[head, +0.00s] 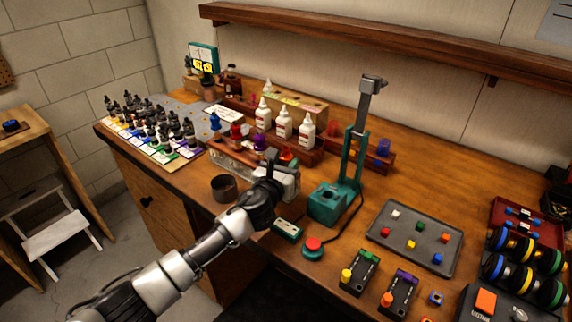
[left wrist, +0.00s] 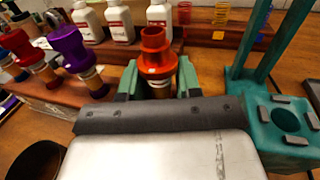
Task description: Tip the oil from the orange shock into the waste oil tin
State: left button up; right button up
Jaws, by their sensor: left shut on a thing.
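The orange shock (left wrist: 155,52) stands roughly upright between the green fingers of my left gripper (left wrist: 157,84), which is shut on it. In the head view my left gripper (head: 286,168) is at the front of the wooden rack, and the shock's orange top (head: 286,155) shows just beyond it. The shock's lower part is hidden by the gripper, so I cannot tell if it is clear of its support. The waste oil tin (head: 224,187), a dark round open cup, stands near the table's front edge, left of the gripper. Its rim also shows in the left wrist view (left wrist: 36,148). My right gripper is not in view.
Purple (left wrist: 72,50) and red (head: 237,132) shocks stand left of the gripper. White bottles (head: 284,124) stand behind. A green press-like stand (head: 328,203) is close on the right. A small box (head: 287,229) and red button (head: 313,245) lie in front.

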pick_arm(q)
notch_tip(320, 180, up, 10)
jog(key=shift+f+p, duration=0.1)
jog(key=shift+p, duration=0.95)
notch_tip(320, 180, up, 8)
jog(key=p, duration=0.8)
jog(key=shift+f, duration=0.1)
